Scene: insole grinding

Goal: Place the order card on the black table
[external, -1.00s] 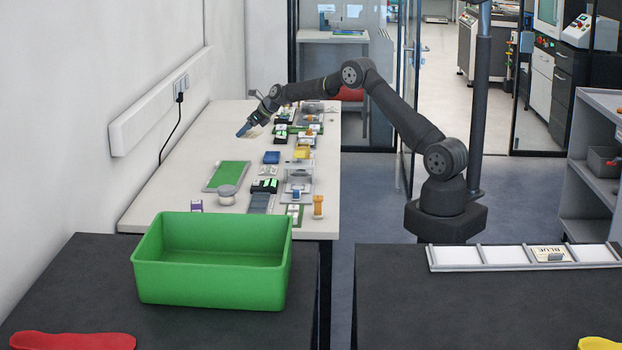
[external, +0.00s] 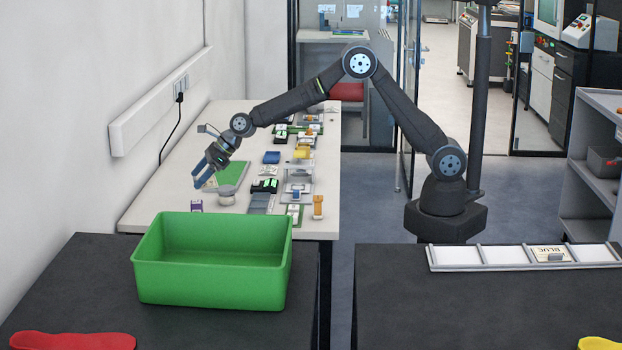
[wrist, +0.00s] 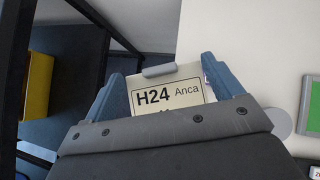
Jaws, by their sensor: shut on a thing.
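My gripper (external: 205,172) is above the front left part of the white workbench, fingers pointing down. In the wrist view the blue fingers of my gripper (wrist: 162,72) are shut on the order card (wrist: 168,95), a pale card reading "H24 Anca" with a grey tab at its top edge. Its lower part is hidden behind the gripper body.
A green bin (external: 208,280) stands on the left black table, near a red insole (external: 72,341). A white holder (external: 450,258) with a "BLUE" card (external: 549,254) lies on the right table, with a yellow insole (external: 600,343) at its front. The white workbench (external: 165,185) carries several small parts.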

